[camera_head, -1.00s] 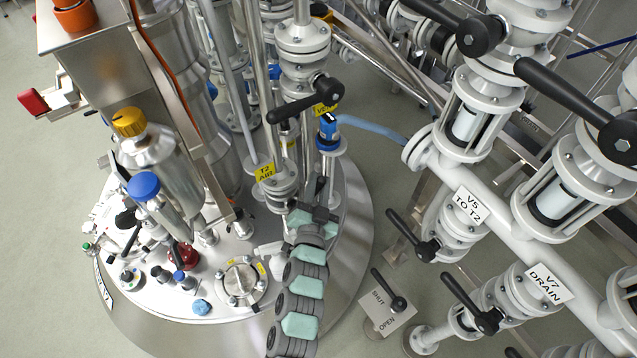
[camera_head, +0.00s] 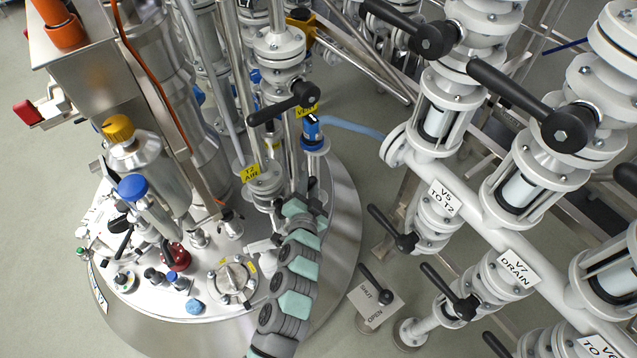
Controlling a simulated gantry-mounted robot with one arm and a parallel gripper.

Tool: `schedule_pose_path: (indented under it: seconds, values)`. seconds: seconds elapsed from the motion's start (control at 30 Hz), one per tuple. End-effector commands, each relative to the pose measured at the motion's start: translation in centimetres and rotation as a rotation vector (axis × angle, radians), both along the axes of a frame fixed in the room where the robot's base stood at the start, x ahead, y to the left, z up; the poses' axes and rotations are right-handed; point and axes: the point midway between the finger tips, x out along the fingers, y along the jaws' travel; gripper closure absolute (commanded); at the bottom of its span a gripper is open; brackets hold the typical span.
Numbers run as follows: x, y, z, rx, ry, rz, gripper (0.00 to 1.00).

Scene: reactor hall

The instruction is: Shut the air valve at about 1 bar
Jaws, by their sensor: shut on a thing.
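The air line at the tank top carries a yellow "T2 AIR" tag (camera_head: 250,173). My arm, dark with pale green panels, reaches up from the bottom to this spot. My gripper (camera_head: 310,188) is at its far end, beside the tagged pipe and below the blue fitting. Its dark fingers are small and partly hidden. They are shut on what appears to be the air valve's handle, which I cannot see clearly. I see no readable pressure dial.
A black lever (camera_head: 285,105) sits above the gripper on the neighbouring pipe. White valve columns with black levers fill the right side, with the "V5 TO T2" label (camera_head: 445,198). A SHUT/OPEN plate (camera_head: 376,302) stands beside the tank. The steel lid (camera_head: 345,215) is bare right of my arm.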

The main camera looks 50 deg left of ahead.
Motion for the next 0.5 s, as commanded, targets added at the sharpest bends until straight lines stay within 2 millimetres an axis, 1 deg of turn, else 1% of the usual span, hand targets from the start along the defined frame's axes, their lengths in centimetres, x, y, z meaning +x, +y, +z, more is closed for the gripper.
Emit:
schedule_pose_path:
  seconds: [0.13,0.17,0.4,0.5]
  values:
    - [0.02,-0.08,-0.17,-0.004,0.0,-0.001,1.0]
    - [0.02,-0.08,-0.16,-0.004,-0.001,0.0,0.77]
    - [0.06,-0.08,-0.04,-0.002,-0.002,-0.001,0.58]
    - [0.05,-0.07,-0.01,-0.002,-0.002,-0.001,0.58]
